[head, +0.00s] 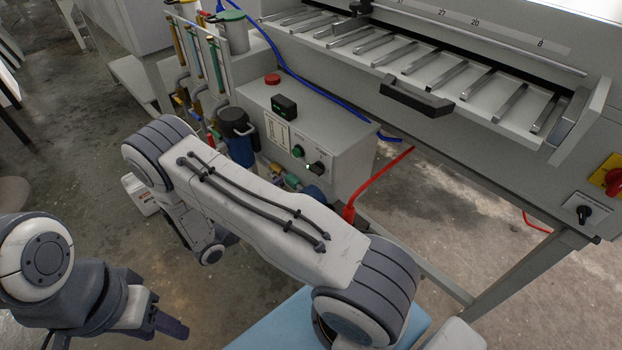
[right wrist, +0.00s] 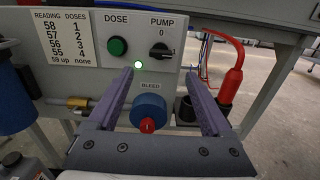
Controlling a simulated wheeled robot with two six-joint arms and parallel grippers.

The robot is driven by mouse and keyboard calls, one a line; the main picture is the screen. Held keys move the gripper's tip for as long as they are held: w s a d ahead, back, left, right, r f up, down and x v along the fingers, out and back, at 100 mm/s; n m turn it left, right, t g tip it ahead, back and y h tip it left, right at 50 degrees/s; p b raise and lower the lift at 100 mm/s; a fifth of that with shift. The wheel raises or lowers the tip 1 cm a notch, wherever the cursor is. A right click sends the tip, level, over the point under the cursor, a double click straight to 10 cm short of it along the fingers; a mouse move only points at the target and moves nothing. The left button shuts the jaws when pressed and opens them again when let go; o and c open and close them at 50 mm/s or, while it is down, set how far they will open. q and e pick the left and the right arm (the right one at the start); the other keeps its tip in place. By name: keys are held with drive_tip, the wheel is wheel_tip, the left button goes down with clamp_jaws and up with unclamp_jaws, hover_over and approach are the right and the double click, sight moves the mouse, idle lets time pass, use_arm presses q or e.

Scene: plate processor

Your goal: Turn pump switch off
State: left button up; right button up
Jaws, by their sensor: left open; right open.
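The pump switch (right wrist: 160,51) is a black rotary knob under the label PUMP on the grey control box, with a 0 above it. Its grip seems turned sideways rather than up at the 0. It also shows in the head view (head: 317,169). My right gripper (right wrist: 158,76) is open and empty, its fingers spread below the switch and apart from it. In the head view my right arm hides its fingers. My left gripper (head: 170,324) is open at the lower left, far from the box.
A green DOSE button (right wrist: 117,46) sits left of the switch, and a small light (right wrist: 138,65) glows below. A blue BLEED valve (right wrist: 149,111) with a red centre lies between my right fingers. A red hose (right wrist: 230,80) stands to the right. A blue canister (right wrist: 12,98) is left.

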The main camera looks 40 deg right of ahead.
sight(313, 172)
drive_tip(key=d, duration=0.9)
drive_tip(key=shift+w+d+b, duration=0.3)
clamp_jaws()
